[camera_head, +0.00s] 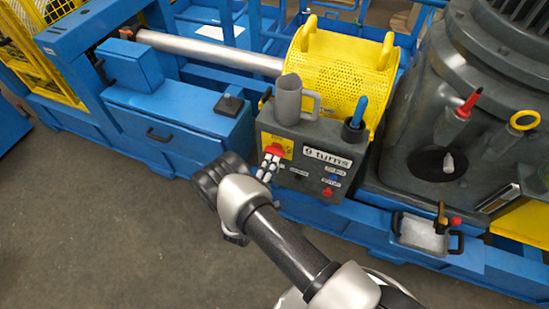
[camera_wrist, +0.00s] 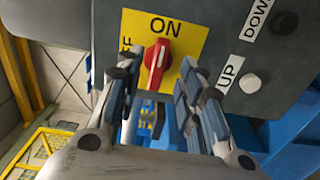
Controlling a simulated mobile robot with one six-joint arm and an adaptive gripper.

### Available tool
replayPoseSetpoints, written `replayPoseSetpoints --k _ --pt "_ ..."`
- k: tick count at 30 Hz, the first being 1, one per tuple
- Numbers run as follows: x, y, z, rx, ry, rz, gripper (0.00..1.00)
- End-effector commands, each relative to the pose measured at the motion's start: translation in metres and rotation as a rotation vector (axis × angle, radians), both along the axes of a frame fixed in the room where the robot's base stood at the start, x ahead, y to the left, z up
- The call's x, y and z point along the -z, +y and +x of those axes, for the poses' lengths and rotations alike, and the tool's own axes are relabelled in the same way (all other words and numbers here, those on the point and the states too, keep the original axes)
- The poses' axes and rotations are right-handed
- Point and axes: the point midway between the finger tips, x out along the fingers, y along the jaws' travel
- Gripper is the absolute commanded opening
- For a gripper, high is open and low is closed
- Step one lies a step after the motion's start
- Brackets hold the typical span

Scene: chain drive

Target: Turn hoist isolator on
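The hoist isolator is a red knob (camera_wrist: 157,62) on a yellow plate (camera_wrist: 192,38), marked ON above and, partly hidden, OFF at the left. The knob stands nearly upright in the wrist view, with its white mark toward ON. My gripper (camera_wrist: 159,74) is open, with one finger on each side of the knob. Whether either finger touches it I cannot tell. In the head view the red knob (camera_head: 274,149) and its plate show on the left of a grey control box (camera_head: 317,139). My gripper's fingers (camera_head: 266,171) are just below the knob there.
A black button (camera_wrist: 284,25) marked DOWN and a white button (camera_wrist: 250,83) marked UP sit right of the plate. A grey mug (camera_head: 289,99) and a holder with a blue handle (camera_head: 358,112) stand on the box. The floor (camera_head: 100,220) at left is clear.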

Motion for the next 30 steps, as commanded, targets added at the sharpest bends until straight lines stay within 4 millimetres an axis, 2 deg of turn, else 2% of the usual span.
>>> replayPoseSetpoints --k 1,6,12,30 --pt "0.000 0.006 -0.012 -0.006 0.001 -0.002 0.35" --pt "0.000 0.017 -0.043 -0.005 0.000 -0.002 0.35" --pt "0.000 0.023 -0.064 -0.002 -0.001 0.000 0.35" --pt "0.000 0.024 -0.068 0.001 -0.001 0.000 0.35"
